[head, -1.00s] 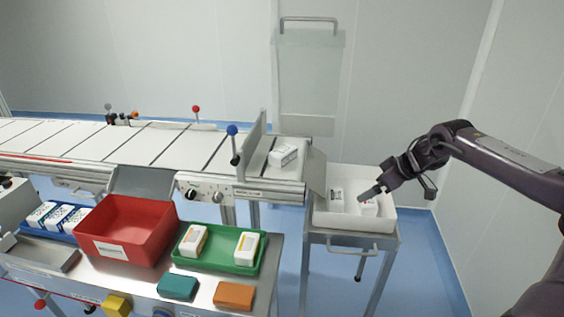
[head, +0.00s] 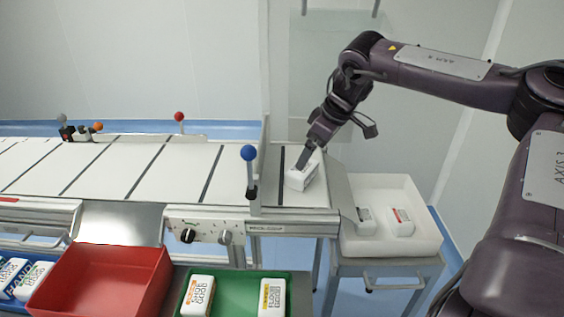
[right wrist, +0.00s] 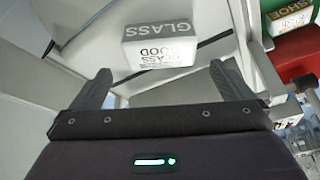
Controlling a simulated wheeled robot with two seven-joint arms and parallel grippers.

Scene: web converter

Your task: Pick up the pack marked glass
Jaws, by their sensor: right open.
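The white pack marked glass (head: 302,177) sits at the right end of the conveyor belt. In the right wrist view the pack (right wrist: 160,48) reads "GLASS" on its grey top and "GOOD GLASS" on its white side. My right gripper (head: 306,157) is at the pack from above, its near finger overlapping the pack's top edge in the head view. In the right wrist view my right gripper (right wrist: 162,80) is open, and the pack lies just beyond the fingertips, with nothing between the fingers. My left gripper is out of view.
A white tray (head: 429,200) with two packs stands right of the belt end. A red bin (head: 95,285) and a green tray (head: 238,292) with two packs are at the front. A post with a blue ball (head: 249,153) rises left of the pack.

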